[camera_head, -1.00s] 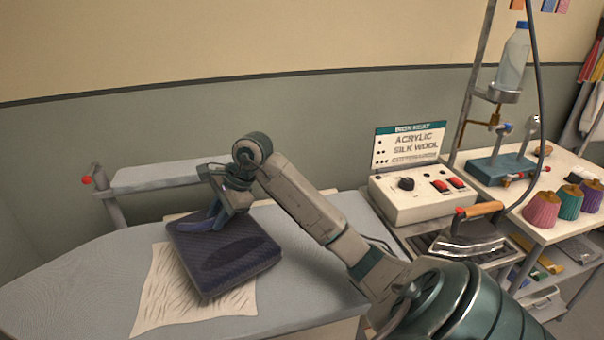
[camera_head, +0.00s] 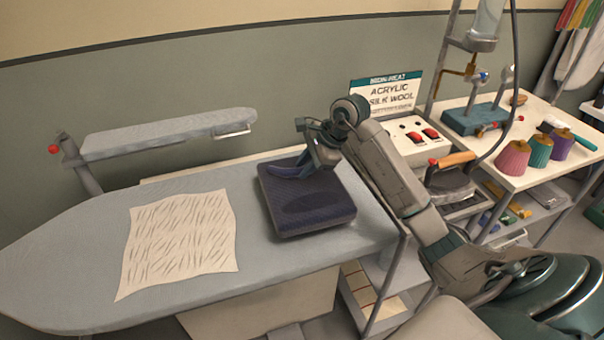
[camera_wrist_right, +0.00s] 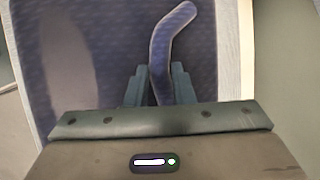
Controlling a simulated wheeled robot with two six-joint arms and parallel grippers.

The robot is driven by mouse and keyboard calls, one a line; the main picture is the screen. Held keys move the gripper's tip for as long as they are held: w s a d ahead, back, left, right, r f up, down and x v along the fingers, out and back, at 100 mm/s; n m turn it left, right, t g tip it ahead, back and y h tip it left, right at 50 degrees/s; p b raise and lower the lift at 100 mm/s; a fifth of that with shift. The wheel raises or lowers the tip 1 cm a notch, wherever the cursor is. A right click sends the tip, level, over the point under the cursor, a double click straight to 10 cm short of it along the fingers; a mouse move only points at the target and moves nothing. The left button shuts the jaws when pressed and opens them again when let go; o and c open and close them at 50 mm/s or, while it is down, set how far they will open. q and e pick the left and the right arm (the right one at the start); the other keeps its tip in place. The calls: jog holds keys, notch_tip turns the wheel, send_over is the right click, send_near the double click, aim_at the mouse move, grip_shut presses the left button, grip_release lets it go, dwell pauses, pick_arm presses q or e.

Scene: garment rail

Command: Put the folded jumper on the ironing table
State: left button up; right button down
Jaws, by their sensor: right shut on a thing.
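The folded jumper (camera_head: 312,208) is dark navy and flat, over the right part of the grey ironing table (camera_head: 80,245). I cannot tell whether it touches the table top. My right gripper (camera_head: 295,170) is over the jumper's far left edge and shut on it. In the right wrist view the jumper (camera_wrist_right: 95,60) fills much of the picture, with the shut fingers (camera_wrist_right: 165,75) on a curved blue part, likely its handle or fold. My left gripper is not in view.
A creased cream cloth (camera_head: 180,240) lies on the table left of the jumper. A narrow sleeve board (camera_head: 165,135) stands behind. To the right are an iron (camera_head: 450,185), a control box with a sign (camera_head: 385,95), and thread cones (camera_head: 538,150) on a white table.

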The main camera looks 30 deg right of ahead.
notch_tip(320, 180, down, 3)
jog(key=shift+f+p, duration=0.1)
jog(key=shift+p, duration=0.45)
jog(key=c, duration=1.3)
grip_release()
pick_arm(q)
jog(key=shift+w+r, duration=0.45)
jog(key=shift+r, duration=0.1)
pick_arm(e)
jog(key=shift+o, duration=0.3)
pick_arm(q)
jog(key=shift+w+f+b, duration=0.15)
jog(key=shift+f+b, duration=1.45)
jog(key=shift+b, duration=0.15)
pick_arm(e)
jog(key=v, duration=1.2)
